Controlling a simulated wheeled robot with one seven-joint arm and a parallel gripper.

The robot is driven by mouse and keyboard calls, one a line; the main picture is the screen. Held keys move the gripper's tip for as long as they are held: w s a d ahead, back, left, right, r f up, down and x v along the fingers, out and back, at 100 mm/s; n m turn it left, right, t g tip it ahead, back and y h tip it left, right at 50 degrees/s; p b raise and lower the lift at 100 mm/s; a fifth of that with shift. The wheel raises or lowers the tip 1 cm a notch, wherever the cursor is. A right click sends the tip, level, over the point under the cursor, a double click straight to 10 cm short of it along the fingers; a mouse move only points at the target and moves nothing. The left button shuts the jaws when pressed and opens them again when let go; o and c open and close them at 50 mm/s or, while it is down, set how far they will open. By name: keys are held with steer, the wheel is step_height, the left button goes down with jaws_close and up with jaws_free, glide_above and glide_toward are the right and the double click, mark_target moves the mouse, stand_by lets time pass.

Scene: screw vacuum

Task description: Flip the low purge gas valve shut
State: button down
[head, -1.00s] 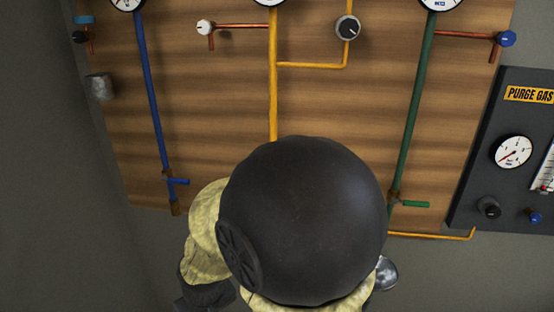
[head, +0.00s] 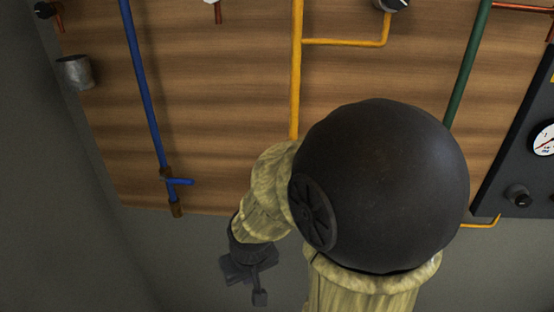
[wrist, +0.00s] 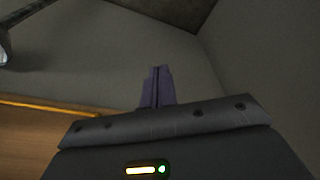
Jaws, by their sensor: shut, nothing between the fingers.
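My gripper (head: 260,298) hangs below the wooden board, lower right of the blue valve in the head view. In the wrist view its two fingers (wrist: 157,72) are pressed together, with nothing between them. A blue lever valve (head: 180,181) sits low on the blue pipe, its handle pointing right, level, across the vertical pipe. My gripper is apart from it. No label shows near it, so I cannot tell whether it is the low purge gas valve. The green pipe (head: 468,68) runs down behind my arm, which hides its lower end. No valve is clear in the wrist view.
The wooden board (head: 225,130) carries a yellow pipe (head: 297,75). A grey metal cup-like part (head: 75,72) sticks out at the left. The dark panel (head: 517,170) stands at the right, with a knob (head: 518,197) and gauge.

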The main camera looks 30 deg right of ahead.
steer(key=w+d+r+m+g+h+p, duration=0.1)
steer(key=w+d+r+m+h+p, duration=0.1)
steer(key=w+r+m+p, duration=0.3)
steer(key=w+d+r+m+g+h+p, duration=0.2)
steer(key=w+r+m+h+p, duration=0.3)
steer(key=w+r, duration=0.6)
step_height(320, 180, up, 10)
steer(key=shift+d+f+g+p, duration=0.2)
steer(key=shift+d+g+p, duration=0.1)
steer(key=shift+d+p, duration=0.4)
steer(key=s+d+f+p, duration=0.3)
steer(key=d+f+p, duration=0.1)
steer(key=d+f, duration=0.4)
steer(key=shift+s+d+p, duration=0.2)
steer(key=shift+d+p, duration=0.15)
